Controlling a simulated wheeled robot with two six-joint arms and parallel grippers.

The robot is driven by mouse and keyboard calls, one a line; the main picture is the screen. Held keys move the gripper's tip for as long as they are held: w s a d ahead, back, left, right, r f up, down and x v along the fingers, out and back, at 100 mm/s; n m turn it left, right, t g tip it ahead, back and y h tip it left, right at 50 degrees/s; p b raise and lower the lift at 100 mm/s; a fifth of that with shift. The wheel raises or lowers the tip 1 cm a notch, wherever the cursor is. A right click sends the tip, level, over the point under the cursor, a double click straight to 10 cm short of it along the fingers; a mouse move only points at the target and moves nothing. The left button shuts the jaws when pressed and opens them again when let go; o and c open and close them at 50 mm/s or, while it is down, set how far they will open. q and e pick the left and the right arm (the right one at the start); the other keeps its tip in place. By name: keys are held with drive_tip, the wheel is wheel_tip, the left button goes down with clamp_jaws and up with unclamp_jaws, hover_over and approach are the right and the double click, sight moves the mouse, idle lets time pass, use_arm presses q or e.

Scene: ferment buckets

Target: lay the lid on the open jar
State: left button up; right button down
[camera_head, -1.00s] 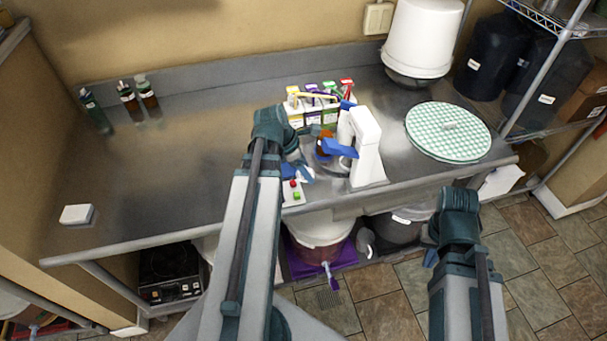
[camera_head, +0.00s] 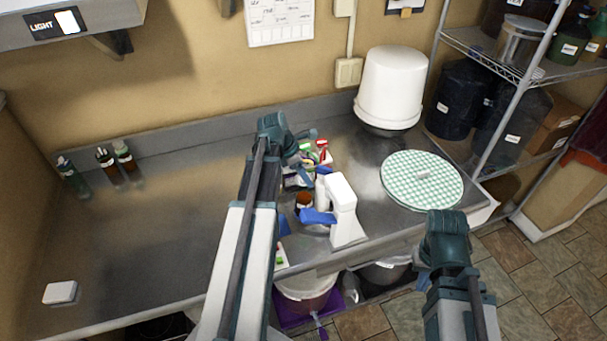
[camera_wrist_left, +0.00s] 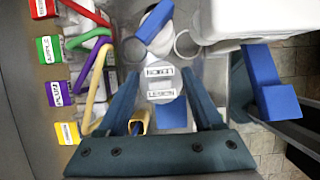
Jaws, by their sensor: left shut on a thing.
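My left gripper (camera_head: 300,158) is over the middle of the counter, behind the white stand. In the left wrist view its two teal fingers (camera_wrist_left: 161,92) are apart, with a pale, round, labelled thing (camera_wrist_left: 161,82) between them; I cannot tell for sure that this is the lid. A small amber jar (camera_head: 303,202) stands at the white stand with blue grips (camera_head: 343,205); its mouth is too small to make out. My right gripper (camera_head: 424,278) hangs in front of the counter, its fingers mostly hidden.
Colour-labelled boxes with coloured handles (camera_wrist_left: 50,50) are crowded beside the left gripper. A green-checked round board (camera_head: 420,172) and a white bucket (camera_head: 388,88) are at the right. Several dark bottles (camera_head: 123,155) stand at the back left. The left counter is mostly clear.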

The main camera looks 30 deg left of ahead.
use_arm(q)
drive_tip(key=shift+f+b, duration=2.45)
drive_tip(key=shift+f, duration=0.1)
drive_tip(key=shift+f+b, duration=0.5)
drive_tip(key=shift+f, duration=0.05)
idle(1.3)
drive_tip(key=o, duration=1.4)
drive_tip(key=shift+c, duration=0.2)
drive_tip(key=shift+r+p, duration=4.05)
